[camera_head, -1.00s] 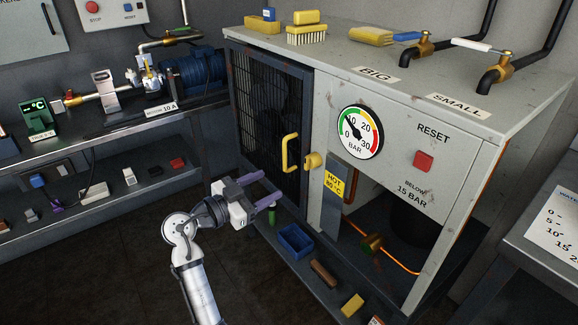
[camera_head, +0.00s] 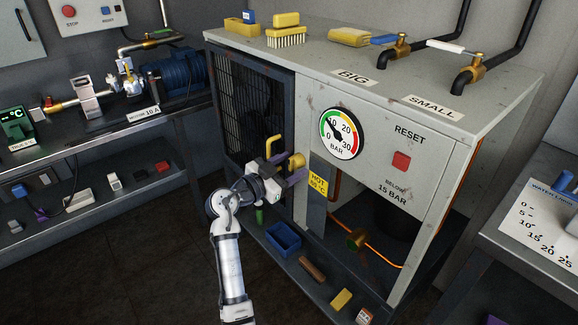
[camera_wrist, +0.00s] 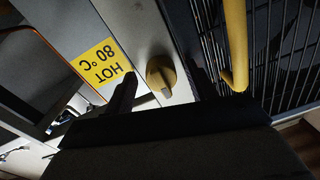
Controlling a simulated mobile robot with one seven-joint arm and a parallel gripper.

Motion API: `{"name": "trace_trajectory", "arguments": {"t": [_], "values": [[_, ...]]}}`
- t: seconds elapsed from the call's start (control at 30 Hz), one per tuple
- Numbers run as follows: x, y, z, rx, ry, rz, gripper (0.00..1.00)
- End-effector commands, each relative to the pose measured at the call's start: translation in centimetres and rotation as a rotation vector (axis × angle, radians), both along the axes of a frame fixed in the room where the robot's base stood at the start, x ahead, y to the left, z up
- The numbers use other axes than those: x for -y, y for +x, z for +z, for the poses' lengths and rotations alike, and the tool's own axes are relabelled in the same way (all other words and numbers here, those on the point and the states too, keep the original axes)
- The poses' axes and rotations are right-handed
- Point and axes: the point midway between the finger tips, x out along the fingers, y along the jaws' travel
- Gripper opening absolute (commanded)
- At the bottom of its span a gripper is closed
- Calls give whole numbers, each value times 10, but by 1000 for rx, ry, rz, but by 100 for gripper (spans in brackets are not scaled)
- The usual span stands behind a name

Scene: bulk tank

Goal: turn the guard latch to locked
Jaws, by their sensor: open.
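The guard latch is a round yellow knob (camera_head: 296,160) on the cabinet's front post, beside the guard's edge. In the wrist view the latch (camera_wrist: 160,72) shows with a paler bar across its face, and it lies between my two fingers. My gripper (camera_head: 288,168) is open in front of the latch and partly covers it in the head view. In the wrist view my gripper's dark fingers (camera_wrist: 165,88) stand either side of the latch; I cannot tell whether they touch it. The mesh guard (camera_head: 243,105) appears closed, with a yellow handle (camera_head: 273,146) left of the latch.
A yellow "HOT 80 °C" label (camera_head: 319,184) sits just right of the latch. A blue bin (camera_head: 283,238) and small items lie on the lower ledge. The gauge (camera_head: 341,134) and red reset button (camera_head: 401,161) are on the panel to the right.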

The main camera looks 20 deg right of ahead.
Motion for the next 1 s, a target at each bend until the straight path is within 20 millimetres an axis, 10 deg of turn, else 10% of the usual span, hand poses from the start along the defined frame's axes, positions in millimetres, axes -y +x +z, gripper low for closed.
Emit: {"name": "trace_trajectory", "arguments": {"t": [0.13,0.47,1.0], "values": [[0,0,0,0,0,0,55],[-1,0,0,0,0,0,12],[-1,-1,1,-167,-60,1,12]]}}
